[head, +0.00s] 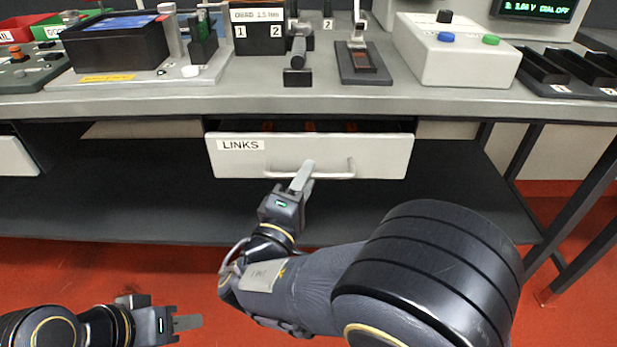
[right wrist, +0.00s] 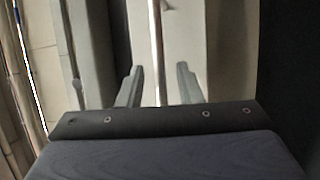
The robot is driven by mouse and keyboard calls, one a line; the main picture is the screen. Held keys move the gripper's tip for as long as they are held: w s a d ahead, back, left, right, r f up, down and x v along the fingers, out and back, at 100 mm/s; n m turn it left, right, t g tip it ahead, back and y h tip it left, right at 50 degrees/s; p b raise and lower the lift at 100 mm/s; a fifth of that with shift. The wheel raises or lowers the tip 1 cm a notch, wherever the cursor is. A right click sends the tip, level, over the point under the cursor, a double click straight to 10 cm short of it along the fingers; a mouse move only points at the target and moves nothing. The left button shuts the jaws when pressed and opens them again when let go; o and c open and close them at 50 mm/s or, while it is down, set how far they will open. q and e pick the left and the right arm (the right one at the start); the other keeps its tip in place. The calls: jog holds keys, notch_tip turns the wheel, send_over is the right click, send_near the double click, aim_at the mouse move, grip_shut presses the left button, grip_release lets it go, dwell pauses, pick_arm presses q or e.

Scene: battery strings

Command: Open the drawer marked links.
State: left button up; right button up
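The drawer marked LINKS (head: 390,157) is a light grey front under the bench. It stands a little out, with a dark gap and orange bits showing above its front edge. Its bar handle (head: 335,175) crosses the lower part of the front. My right gripper (head: 304,175) is at the handle's left part. In the right wrist view the handle bar (right wrist: 157,40) runs between the two spread fingers (right wrist: 158,88), with space on both sides. My left gripper (head: 188,323) is low at the left, away from the drawer, seen edge-on.
Another drawer (head: 15,158) is at the left. A dark lower shelf (head: 120,200) lies below. Red floor (head: 90,275) is in front.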

jog(key=shift+x, duration=0.8)
grip_shut()
